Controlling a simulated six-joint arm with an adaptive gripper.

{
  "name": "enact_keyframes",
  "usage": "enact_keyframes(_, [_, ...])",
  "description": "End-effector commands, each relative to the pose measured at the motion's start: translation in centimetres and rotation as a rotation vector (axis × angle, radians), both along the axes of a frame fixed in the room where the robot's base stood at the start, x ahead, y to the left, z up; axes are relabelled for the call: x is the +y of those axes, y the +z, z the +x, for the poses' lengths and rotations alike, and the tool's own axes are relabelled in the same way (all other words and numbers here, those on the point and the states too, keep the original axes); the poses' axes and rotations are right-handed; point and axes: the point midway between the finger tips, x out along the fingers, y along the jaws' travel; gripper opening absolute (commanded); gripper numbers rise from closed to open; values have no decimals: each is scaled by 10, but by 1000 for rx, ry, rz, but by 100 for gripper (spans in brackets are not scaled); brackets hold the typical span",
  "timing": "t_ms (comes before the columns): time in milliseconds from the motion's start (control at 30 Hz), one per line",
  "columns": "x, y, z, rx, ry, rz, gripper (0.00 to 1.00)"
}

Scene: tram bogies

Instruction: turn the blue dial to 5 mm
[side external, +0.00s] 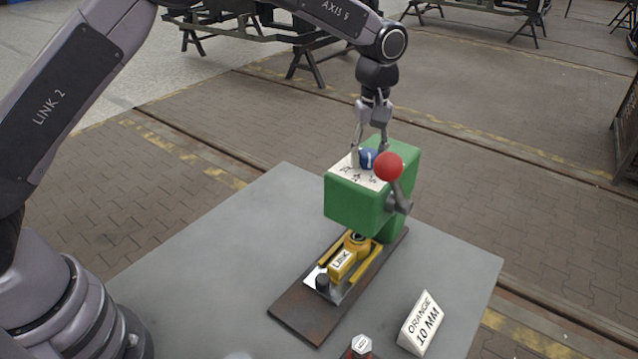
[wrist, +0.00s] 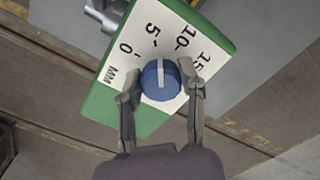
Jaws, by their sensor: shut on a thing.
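The blue dial (wrist: 160,80) sits on a white scale plate (wrist: 140,63) marked 0, 5, 10, 15 and MM. Its white pointer line points up in the wrist view, close to the 5 mark. The plate is on top of a green block (side external: 350,208). My gripper (wrist: 161,88) has one finger on each side of the dial and is shut on it. In the side view my gripper (side external: 369,154) reaches down from above, and the dial (side external: 367,159) shows partly between the fingers, partly hidden by a red ball.
A yellow part labelled LINK (side external: 343,264) lies on a dark base plate (side external: 297,317). The table's left part is clear.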

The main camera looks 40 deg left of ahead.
Motion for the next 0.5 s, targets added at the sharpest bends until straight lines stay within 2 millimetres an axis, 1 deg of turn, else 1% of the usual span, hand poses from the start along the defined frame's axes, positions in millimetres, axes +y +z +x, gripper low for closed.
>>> enact_keyframes(200, [1, 1, 2, -6, 101, 0, 2])
enact_keyframes(500, [1, 1, 2, -6, 157, 0, 2])
